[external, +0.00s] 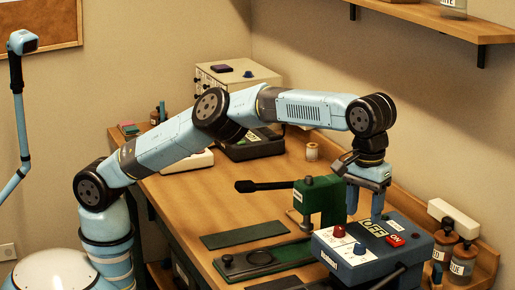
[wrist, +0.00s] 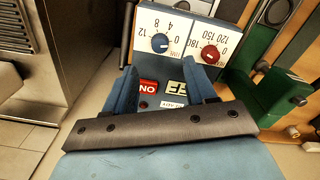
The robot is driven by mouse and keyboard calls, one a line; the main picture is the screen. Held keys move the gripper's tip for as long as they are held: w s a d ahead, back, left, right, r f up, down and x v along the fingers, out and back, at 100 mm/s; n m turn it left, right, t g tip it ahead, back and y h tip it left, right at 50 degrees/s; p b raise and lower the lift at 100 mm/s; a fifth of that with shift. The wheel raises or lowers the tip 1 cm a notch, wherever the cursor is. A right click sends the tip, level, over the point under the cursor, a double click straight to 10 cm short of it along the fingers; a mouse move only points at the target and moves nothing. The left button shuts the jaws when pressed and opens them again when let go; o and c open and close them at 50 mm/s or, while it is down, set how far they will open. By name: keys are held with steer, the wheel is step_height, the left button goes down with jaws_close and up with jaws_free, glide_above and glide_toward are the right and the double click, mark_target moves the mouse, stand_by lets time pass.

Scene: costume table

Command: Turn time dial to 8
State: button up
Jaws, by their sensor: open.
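The blue heat-press box (external: 345,268) stands at the front right of the table. Its blue dial (wrist: 160,42), marked 0, 4, 8 and 12, looks like the time dial; its white mark seems to be near 0, but it is small. It also shows in the external view (external: 359,249). A red dial (wrist: 210,54) marked up to 180 is beside it. My gripper (wrist: 160,68) is open and empty, its fingers pointing down over the box. In the external view my gripper (external: 365,206) is above and behind the dials, apart from the blue one.
A red ON button (external: 396,240) and an OFF label (external: 374,228) are on the box top. A green press (external: 320,199) with a black handle stands close to the left. Brown bottles (external: 463,262) stand at the right. A dark green mat (external: 243,234) lies at the left.

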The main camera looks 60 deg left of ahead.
mark_target(361, 244)
step_height(361, 244, down, 8)
steer(key=shift+f, duration=0.1)
stand_by(0.4)
jaws_close()
stand_by(0.4)
